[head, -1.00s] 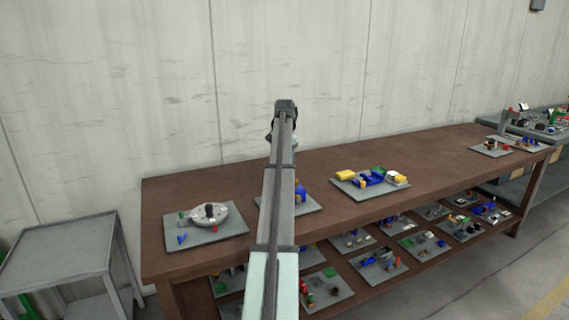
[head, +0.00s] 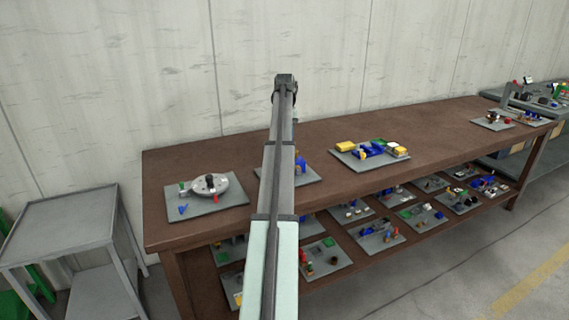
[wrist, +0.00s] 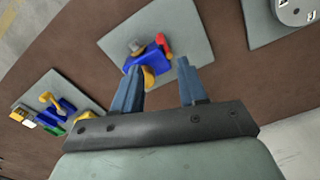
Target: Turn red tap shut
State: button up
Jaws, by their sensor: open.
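In the wrist view, a red lever (wrist: 163,43), apparently the red tap, stands at the right side of a blue body (wrist: 148,61) on a grey plate (wrist: 192,30). A grey knob and yellow parts are on the same body. My gripper (wrist: 160,71) is open, its two blue-grey fingers apart with nothing held. In the picture the left fingertip overlaps the yellow and blue parts, and the lever lies beyond the gap; contact cannot be told. In the head view my arm hides most of this blue body (head: 301,167) and the lever; my fingers are hidden too.
The plate stands on a brown bench (head: 250,150). A plate with a round silver disc (head: 208,185) is to its left, and one with yellow and blue blocks (head: 370,150) to its right. Several plates fill the lower shelf. A grey cart (head: 65,225) stands at the left.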

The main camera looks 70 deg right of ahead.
notch_tip(320, 180, down, 12)
jog(key=shift+r, duration=0.1)
dwell(0.4)
grip_shut()
dwell(0.3)
